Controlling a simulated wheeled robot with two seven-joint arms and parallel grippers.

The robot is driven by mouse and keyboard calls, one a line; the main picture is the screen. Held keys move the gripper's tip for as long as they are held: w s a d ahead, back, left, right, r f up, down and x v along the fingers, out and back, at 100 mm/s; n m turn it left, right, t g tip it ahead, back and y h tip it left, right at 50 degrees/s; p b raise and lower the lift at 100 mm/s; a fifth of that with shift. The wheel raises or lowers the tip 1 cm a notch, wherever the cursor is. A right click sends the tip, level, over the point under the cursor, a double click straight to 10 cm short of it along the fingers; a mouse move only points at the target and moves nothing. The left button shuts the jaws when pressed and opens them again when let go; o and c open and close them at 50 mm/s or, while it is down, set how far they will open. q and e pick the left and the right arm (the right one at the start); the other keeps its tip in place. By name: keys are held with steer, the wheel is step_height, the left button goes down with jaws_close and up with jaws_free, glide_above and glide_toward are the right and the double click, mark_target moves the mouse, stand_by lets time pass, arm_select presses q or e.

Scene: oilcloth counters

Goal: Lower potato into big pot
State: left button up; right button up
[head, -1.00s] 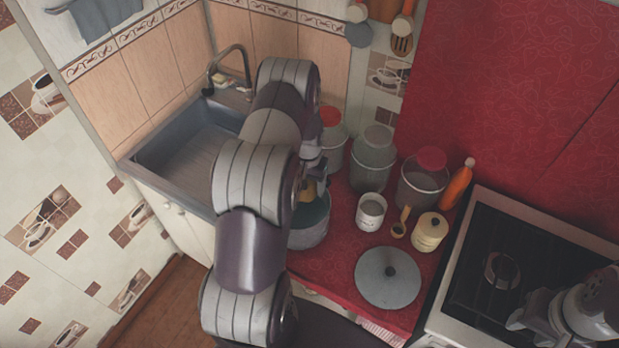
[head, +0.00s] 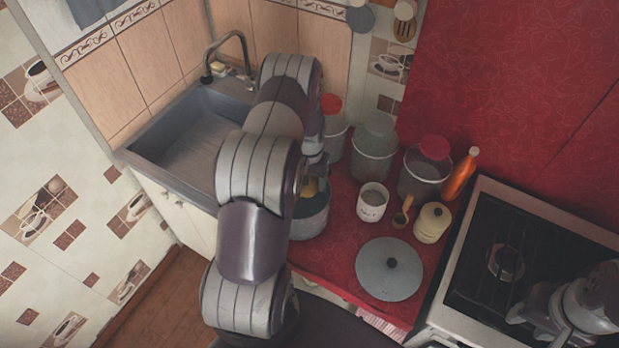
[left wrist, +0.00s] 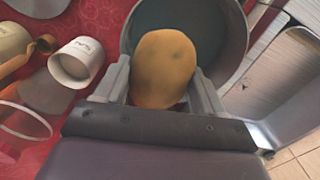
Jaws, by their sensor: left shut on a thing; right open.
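The yellow-brown potato (left wrist: 163,68) is between the fingers of my left gripper (left wrist: 163,88), which is shut on it. In the left wrist view the potato overlaps the opening of the big grey pot (left wrist: 234,38). In the head view a bit of the potato (head: 310,187) shows at the pot's opening (head: 312,219), mostly hidden by my left arm. How deep the potato sits relative to the rim is hard to tell. My right gripper (head: 532,318) is open and empty over the stove's front.
A grey lid (head: 389,269) lies on the red counter right of the pot. A white mug (head: 372,203), a cream canister (head: 432,223), jars (head: 374,150) and an orange bottle (head: 460,175) stand behind it. The sink (head: 185,140) is left, the stove (head: 500,260) right.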

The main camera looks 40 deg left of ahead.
mark_target(309, 189)
arm_select(q)
steer(key=shift+f+b, duration=0.5)
steer(key=shift+f, duration=0.2)
steer(key=shift+f+b, duration=0.7)
steer(key=shift+f, duration=0.2)
steer(key=shift+f+b, duration=0.7)
steer(key=shift+f, duration=0.1)
steer(key=shift+f+b, duration=3.3)
steer(key=shift+f, duration=0.8)
steer(key=shift+f+b, duration=0.4)
steer(key=shift+f, duration=0.1)
steer(key=o, duration=1.2)
step_height(309, 189, up, 13)
steer(key=shift+f+b, duration=0.15)
steer(key=shift+b, duration=1.1)
